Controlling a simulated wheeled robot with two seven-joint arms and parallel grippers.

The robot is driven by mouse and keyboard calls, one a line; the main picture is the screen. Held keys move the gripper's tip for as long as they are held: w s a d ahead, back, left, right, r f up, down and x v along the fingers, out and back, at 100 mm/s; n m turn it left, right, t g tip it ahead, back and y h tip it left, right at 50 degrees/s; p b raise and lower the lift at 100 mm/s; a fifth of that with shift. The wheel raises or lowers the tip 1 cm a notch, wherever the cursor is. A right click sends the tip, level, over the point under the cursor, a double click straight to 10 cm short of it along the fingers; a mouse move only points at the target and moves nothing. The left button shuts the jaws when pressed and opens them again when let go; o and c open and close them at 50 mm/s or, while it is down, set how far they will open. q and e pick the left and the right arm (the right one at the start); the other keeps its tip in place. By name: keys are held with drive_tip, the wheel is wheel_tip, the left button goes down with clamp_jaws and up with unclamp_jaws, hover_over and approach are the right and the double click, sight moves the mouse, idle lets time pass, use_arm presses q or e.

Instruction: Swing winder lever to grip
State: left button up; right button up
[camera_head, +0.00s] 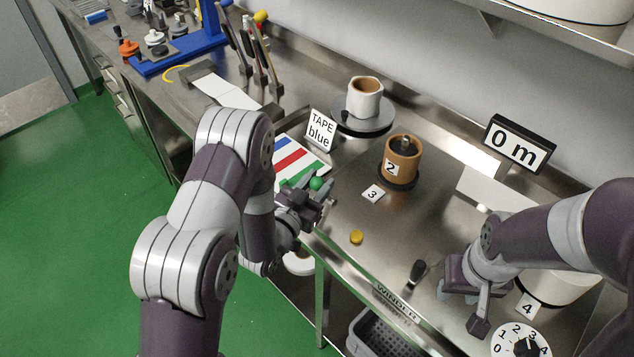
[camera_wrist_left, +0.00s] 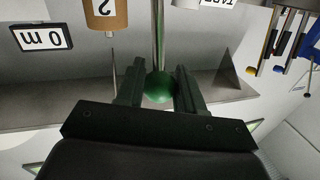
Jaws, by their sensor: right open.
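A green ball knob (camera_head: 316,183) on a thin metal rod stands by the front edge of the counter. It also shows in the left wrist view (camera_wrist_left: 158,87), between the two dark fingers. A "WINDER" label (camera_head: 397,302) is on the counter's front edge. The right fingertips are partly hidden by my own arm.
A tan spool (camera_head: 403,160) and a white spool (camera_head: 365,97) on a round plate stand behind. A "0 m" display (camera_head: 518,143) is at the back right. A numbered dial (camera_head: 520,342) is at lower right. A yellow button (camera_head: 356,237) lies between my grippers. Several levers stand at the back left.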

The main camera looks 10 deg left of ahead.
use_arm(q)
clamp_jaws()
drive_tip(key=shift+r, duration=0.1)
drive_tip(key=shift+w+d+r+g+p, duration=0.2)
drive_tip(key=shift+r+g+p, duration=0.15)
drive_tip(key=shift+p, duration=0.4)
drive_tip(key=w+d+g+y+p, duration=0.1)
drive_tip(key=w+g, duration=0.1)
drive_tip(key=w+d+m+g+y+p, duration=0.1)
drive_tip(key=w+d+g+p, duration=0.1)
drive_tip(key=w+d+f+g+y+p, duration=0.1)
drive_tip(key=w+g, duration=0.1)
drive_tip(key=g, duration=0.1)
drive_tip(key=shift+w+d+m+y+p, duration=0.3)
drive_tip(key=shift+d+m+y+p, duration=0.1)
drive_tip(key=shift+w+d, duration=0.1)
drive_tip(key=shift+w, duration=0.05)
